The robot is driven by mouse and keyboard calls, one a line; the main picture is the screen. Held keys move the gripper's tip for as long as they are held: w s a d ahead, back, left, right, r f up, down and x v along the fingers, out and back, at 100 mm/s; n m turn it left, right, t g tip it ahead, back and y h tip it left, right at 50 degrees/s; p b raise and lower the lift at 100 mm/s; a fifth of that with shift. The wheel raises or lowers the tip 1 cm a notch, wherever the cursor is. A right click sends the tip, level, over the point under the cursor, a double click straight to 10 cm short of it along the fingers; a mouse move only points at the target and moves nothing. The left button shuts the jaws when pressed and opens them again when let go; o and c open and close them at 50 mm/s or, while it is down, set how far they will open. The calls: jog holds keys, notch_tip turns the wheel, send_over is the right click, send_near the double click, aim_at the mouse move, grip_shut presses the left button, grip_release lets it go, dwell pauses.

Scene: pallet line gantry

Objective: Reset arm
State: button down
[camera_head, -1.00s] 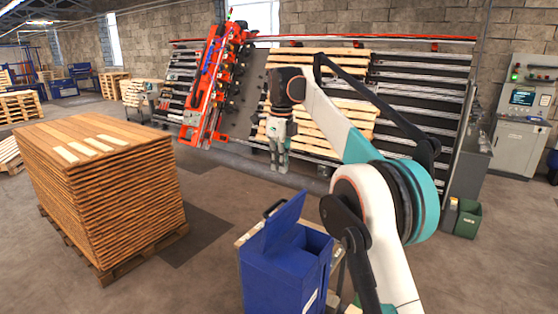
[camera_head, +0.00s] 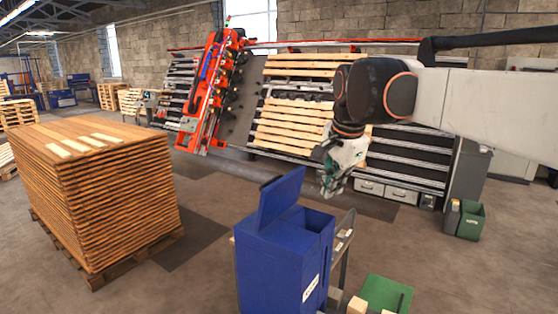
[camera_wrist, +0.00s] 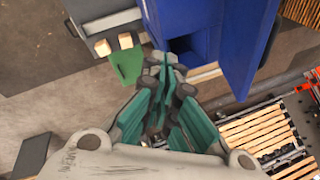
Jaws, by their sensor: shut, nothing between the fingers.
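My gripper (camera_head: 328,188) hangs from my raised arm at the right of the head view, pointing down, above and behind the blue box. In the wrist view my gripper (camera_wrist: 166,62) has its green-padded fingers closed together at the tips, with nothing between them. The blue box (camera_head: 268,272) with its lid standing open is at the bottom middle of the head view, apart from the gripper. The same blue box (camera_wrist: 215,35) shows at the top of the wrist view.
A tall stack of wooden boards (camera_head: 105,205) stands on the left. A leaning rack (camera_head: 410,160) with a wooden pallet (camera_head: 290,125) and a red gantry (camera_head: 210,95) are behind. A green bin (camera_head: 471,220) stands right. Wooden blocks (camera_head: 357,305) lie near the blue box. Floor is free between stack and box.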

jog(key=s+d+f+n+t+b, duration=0.1)
jog(key=s+f+n+b, duration=0.3)
jog(key=s+f, duration=0.4)
jog(key=s+d+f+n+t+b, duration=0.1)
jog(key=s+d+f+n+b, duration=0.3)
jog(key=s+f, duration=0.5)
jog(key=s+d+f+n+t+b, duration=0.1)
jog(key=s+d+f+n+b, duration=0.1)
jog(key=s+f, duration=0.6)
notch_tip(320, 180, down, 5)
jog(key=n+b, duration=0.1)
jog(key=b, duration=0.1)
jog(key=shift+s+d+f+n+h+b, duration=0.2)
jog(key=shift+d+n+h+b, duration=0.1)
jog(key=shift+n+b, duration=0.1)
